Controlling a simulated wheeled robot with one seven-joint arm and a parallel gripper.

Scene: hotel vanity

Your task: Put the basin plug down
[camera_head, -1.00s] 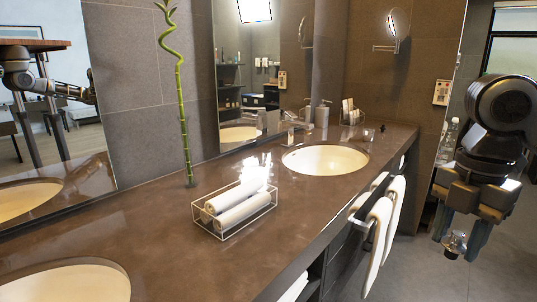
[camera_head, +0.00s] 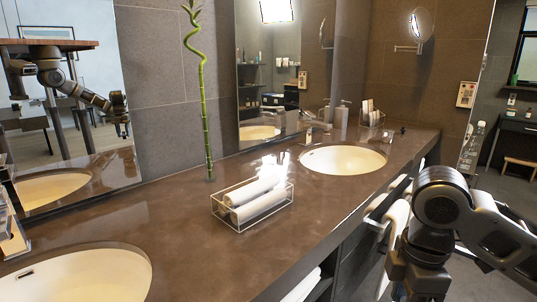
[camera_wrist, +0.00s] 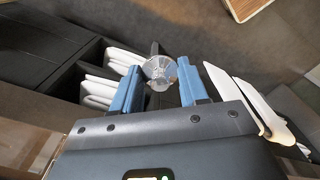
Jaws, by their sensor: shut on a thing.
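The basin plug (camera_wrist: 160,71) is a small shiny round piece with a stem. It sits between the two blue fingers of my gripper (camera_wrist: 160,88) in the wrist view, and the fingers are shut on it. In the head view my gripper's dark body is low at the right, in front of the vanity; its fingertips and the plug are cut off by the bottom edge. The dark stone counter (camera_head: 185,245) lies to its left. It holds a far basin (camera_head: 343,160) and a near basin (camera_head: 85,277).
A clear tray (camera_head: 240,226) of rolled white towels and a bamboo stalk (camera_head: 204,120) stand on the counter. A soap dispenser (camera_head: 340,122) is behind the far basin. Towels (camera_wrist: 243,98) hang along the front. Open counter surrounds the tray.

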